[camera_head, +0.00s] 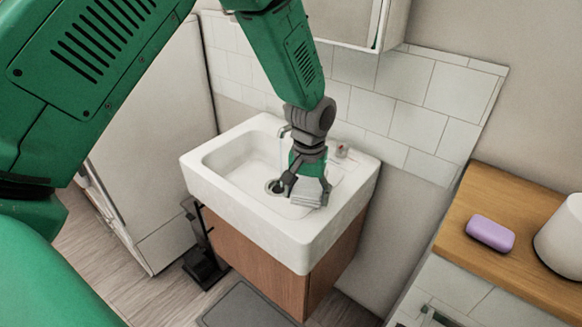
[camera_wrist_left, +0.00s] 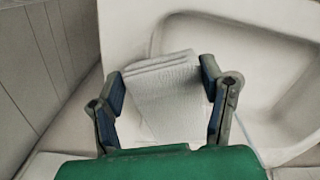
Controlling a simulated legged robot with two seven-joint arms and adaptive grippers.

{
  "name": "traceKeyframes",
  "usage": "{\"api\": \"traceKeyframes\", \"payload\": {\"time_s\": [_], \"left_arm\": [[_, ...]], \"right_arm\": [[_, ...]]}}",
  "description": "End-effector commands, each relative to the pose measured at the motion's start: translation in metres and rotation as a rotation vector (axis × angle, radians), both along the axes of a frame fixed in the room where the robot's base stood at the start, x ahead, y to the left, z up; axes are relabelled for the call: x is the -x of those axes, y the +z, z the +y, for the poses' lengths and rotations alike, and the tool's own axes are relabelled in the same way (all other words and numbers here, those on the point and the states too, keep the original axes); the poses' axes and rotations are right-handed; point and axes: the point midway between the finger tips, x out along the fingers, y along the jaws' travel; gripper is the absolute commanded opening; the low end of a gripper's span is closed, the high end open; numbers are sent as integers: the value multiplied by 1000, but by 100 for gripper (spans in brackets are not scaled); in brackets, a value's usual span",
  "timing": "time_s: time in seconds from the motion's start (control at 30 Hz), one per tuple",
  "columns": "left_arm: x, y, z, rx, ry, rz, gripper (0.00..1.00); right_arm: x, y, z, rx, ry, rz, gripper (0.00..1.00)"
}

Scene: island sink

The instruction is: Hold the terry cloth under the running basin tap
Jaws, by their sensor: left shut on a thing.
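The terry cloth (camera_head: 309,201) is a folded pale grey-white piece at the right side of the white basin (camera_head: 228,160). My left gripper (camera_head: 306,190) reaches down over the basin and is shut on the cloth. In the left wrist view the cloth (camera_wrist_left: 165,92) lies between the two fingers of my left gripper (camera_wrist_left: 164,84). The tap (camera_head: 284,131) is at the back of the basin, partly hidden by my arm. A faint thin streak below its spout looks like running water. The cloth appears to be in front and right of this streak, apart from it. My right gripper is not in view.
The basin sits on a wooden cabinet (camera_head: 262,279) against a tiled wall. At right, a wooden counter (camera_head: 480,265) bears a purple soap-like block (camera_head: 490,233) and a white rounded vessel (camera_head: 562,238). A pedal bin-like object (camera_head: 204,266) stands left.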

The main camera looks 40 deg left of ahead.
Motion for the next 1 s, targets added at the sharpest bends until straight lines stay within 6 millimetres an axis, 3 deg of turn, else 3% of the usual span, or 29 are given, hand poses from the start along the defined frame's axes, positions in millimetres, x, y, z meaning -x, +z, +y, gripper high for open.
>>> {"api": "traceKeyframes", "payload": {"time_s": [0.17, 1.0], "left_arm": [[-2, -5, 4, 1, -13, 0, 31], [-19, -22, 85, 2, -9, -2, 31]], "right_arm": [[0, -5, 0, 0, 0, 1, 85], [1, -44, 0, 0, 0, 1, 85]]}}
